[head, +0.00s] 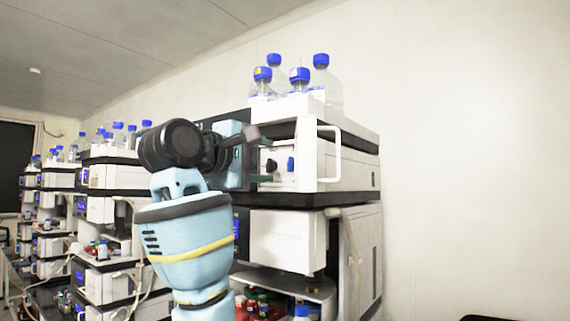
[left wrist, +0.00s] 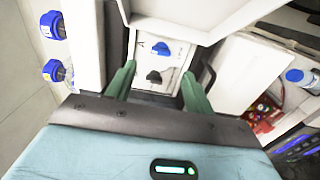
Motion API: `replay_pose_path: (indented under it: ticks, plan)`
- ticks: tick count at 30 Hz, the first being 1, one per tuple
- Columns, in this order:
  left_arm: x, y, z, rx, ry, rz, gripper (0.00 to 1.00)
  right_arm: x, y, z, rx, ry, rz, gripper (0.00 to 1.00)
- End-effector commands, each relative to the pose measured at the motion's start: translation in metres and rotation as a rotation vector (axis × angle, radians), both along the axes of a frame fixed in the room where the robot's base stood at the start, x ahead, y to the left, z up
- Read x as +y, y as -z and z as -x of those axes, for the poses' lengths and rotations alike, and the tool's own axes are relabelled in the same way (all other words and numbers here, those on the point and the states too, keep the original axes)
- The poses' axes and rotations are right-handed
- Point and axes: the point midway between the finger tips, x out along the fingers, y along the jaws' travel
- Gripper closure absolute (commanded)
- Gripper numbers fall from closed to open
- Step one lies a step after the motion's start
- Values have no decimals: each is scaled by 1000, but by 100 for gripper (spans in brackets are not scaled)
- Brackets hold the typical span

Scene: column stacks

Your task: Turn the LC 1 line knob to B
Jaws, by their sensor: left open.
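A white panel (head: 281,154) on the upper unit of the nearest stack carries two knobs, a black one (head: 271,165) and a blue one (head: 291,164). The left wrist view shows the blue knob (left wrist: 161,48) and the black knob (left wrist: 153,77) on the same panel. My left gripper (head: 265,164) is open in front of the panel. In the left wrist view its green fingers (left wrist: 159,72) stand apart on either side of the black knob, with the blue knob beyond. I cannot tell whether they touch anything. My right gripper is not in view.
A white handle (head: 331,152) projects right of the knobs. Blue-capped bottles (head: 321,80) stand on top of the stack. A white unit (head: 287,240) is below the panel, above a shelf with small bottles. More stacks (head: 110,210) line the left; the right wall side is clear.

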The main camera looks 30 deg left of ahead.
Motion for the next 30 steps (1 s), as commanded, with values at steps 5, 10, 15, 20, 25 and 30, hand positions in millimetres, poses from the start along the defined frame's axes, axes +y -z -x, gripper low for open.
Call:
replay_pose_path:
  ticks: [5,10,15,20,25,30]
  plan:
    - [-3,2,-27,6,1,-1,47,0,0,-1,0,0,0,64]
    - [-4,1,-51,3,1,-1,47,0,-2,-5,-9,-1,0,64]
    - [-6,0,-65,2,1,-2,47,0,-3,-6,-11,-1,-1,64]
    - [-6,0,-69,0,0,-2,47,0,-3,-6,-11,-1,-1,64]
    - [-6,0,-69,0,0,-2,47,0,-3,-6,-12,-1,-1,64]
    - [-6,0,-69,0,0,-2,67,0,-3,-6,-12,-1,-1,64]
